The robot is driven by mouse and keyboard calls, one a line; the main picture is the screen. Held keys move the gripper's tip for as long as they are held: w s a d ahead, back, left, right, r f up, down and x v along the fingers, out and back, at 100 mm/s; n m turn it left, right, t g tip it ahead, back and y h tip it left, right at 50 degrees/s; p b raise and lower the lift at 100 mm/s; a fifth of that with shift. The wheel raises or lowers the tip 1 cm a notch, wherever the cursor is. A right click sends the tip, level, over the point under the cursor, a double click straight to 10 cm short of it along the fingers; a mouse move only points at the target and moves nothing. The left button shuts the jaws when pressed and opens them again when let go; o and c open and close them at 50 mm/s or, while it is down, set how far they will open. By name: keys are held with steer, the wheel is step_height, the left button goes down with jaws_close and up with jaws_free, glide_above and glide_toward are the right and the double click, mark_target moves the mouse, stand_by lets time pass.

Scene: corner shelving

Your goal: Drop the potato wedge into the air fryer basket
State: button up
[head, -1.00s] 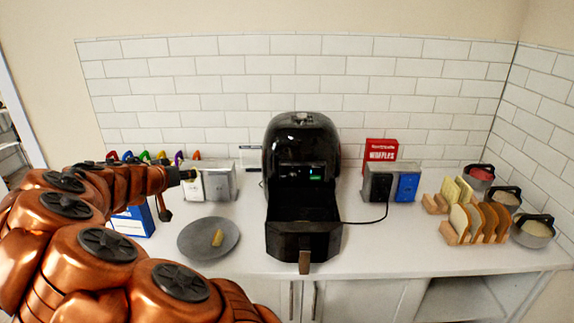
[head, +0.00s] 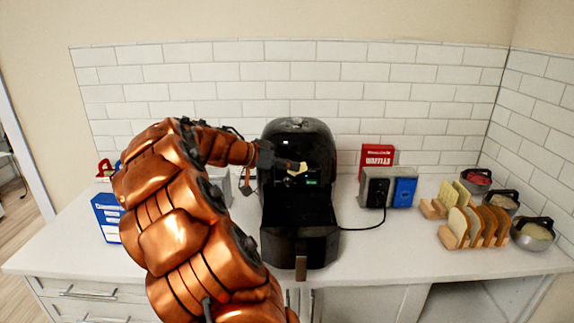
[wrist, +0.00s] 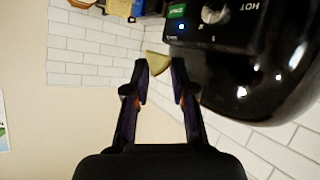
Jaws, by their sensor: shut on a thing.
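A yellow potato wedge (head: 299,169) is held at the tips of my gripper (head: 290,163), in front of the air fryer's upper body. The wrist view shows the wedge (wrist: 157,62) between the two fingertips (wrist: 159,67). The black air fryer (head: 299,132) stands at the back middle of the counter, its lit panel just right of the wedge. Its basket (head: 300,246) is pulled out toward me, below and in front of the gripper. The basket's inside is too dark to make out.
My arm hides the counter left of the fryer, including the plate. A blue box (head: 107,217) stands at the left. Right of the fryer are a toaster (head: 376,187), a red waffle box (head: 374,160), bread racks (head: 456,231) and pots (head: 530,233).

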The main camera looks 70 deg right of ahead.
steer(key=shift+f+p, duration=0.5)
steer(key=shift+f, duration=2.15)
steer(key=o, duration=0.9)
steer(key=shift+o, duration=0.2)
steer(key=shift+w, duration=0.1)
steer(key=v, duration=1.2)
steer(key=shift+a, duration=0.1)
